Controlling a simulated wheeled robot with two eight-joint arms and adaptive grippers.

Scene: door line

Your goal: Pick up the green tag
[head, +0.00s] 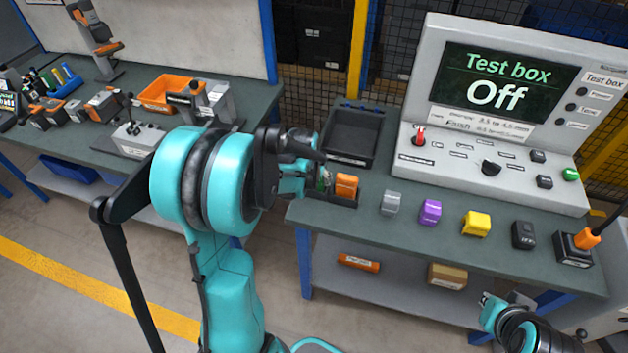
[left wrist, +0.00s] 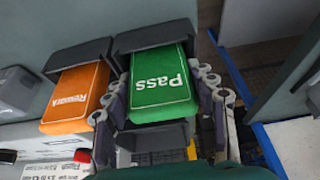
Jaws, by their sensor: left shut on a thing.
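The green tag (left wrist: 160,85), printed "Pass", stands in its slot of a black holder (left wrist: 165,40) in the left wrist view. My left gripper (left wrist: 163,108) has a finger on each side of the tag and is shut on it. In the head view the left gripper (head: 308,172) is at the left end of the holder, and only a sliver of the green tag (head: 323,178) shows behind the fingers. My right gripper (head: 497,303) is at the lower right of the head view, away from the tag; its opening is unclear.
An orange tag (left wrist: 75,98) stands beside the green one, also in the head view (head: 347,185). A black tray (head: 352,137) lies behind the holder. Grey, purple and yellow blocks (head: 430,211) line the bench front. The test box (head: 500,90) reads "Off".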

